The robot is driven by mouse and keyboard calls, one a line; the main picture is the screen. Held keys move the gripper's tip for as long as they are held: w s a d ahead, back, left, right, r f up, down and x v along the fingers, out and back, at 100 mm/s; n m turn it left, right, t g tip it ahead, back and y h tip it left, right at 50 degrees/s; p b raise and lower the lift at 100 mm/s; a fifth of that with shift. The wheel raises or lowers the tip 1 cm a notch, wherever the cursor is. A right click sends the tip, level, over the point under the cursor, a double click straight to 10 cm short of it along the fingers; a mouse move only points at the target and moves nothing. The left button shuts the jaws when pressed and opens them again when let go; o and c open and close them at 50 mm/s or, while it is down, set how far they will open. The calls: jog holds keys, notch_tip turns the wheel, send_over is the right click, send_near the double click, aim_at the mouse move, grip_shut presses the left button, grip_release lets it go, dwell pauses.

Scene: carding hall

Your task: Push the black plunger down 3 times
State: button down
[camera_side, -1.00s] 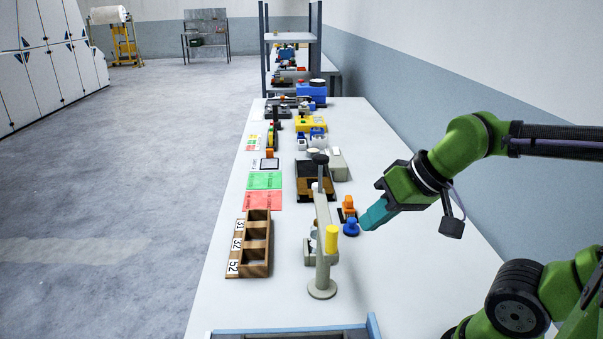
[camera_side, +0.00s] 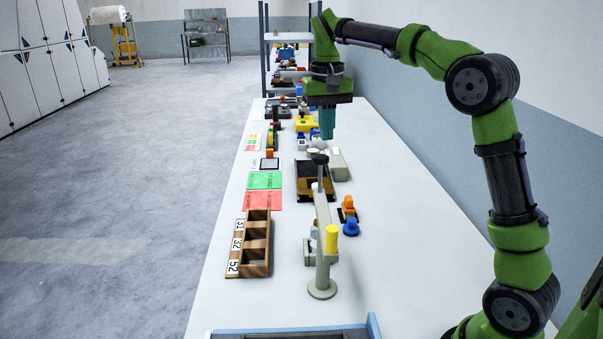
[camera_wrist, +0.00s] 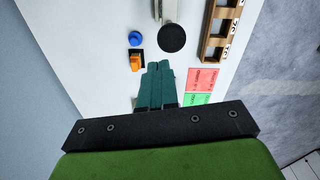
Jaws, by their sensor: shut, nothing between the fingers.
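The black plunger (camera_side: 319,159) has a round dark knob on a thin rod, at the top of a pale upright stand (camera_side: 323,240) in the side view. In the wrist view its knob (camera_wrist: 172,38) shows as a black disc just beyond my fingertips. My gripper (camera_side: 327,137) is shut and empty, its teal fingers pointing down. In the side view the fingertips appear just above the knob, with a gap between them. In the wrist view the fingertips (camera_wrist: 157,66) sit below and left of the disc, apart from it.
A wooden rack (camera_side: 256,243) with numbered compartments lies left of the stand. A blue knob (camera_side: 351,227) and an orange part (camera_side: 348,207) stand on its right. A yellow cylinder (camera_side: 332,239) is on the stand. Red and green sheets (camera_side: 264,181) lie left; the table's right side is clear.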

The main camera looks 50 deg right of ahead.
aim_at(320, 156)
jog(key=r, duration=0.1)
jog(key=a+r+m, duration=0.1)
jog(key=r, duration=0.1)
jog(key=r+m+y, duration=0.1)
jog(key=shift+w+a+r+g, duration=0.15)
jog(key=shift+w+r+g, duration=0.15)
jog(key=shift+g, duration=0.1)
jog(key=shift+f, duration=0.2)
jog(key=shift+s+a+f, duration=0.15)
jog(key=shift+f, duration=1.5)
jog(key=shift+s+a+f, duration=0.1)
jog(key=shift+s+f, duration=0.05)
jog(key=shift+f, duration=1.5)
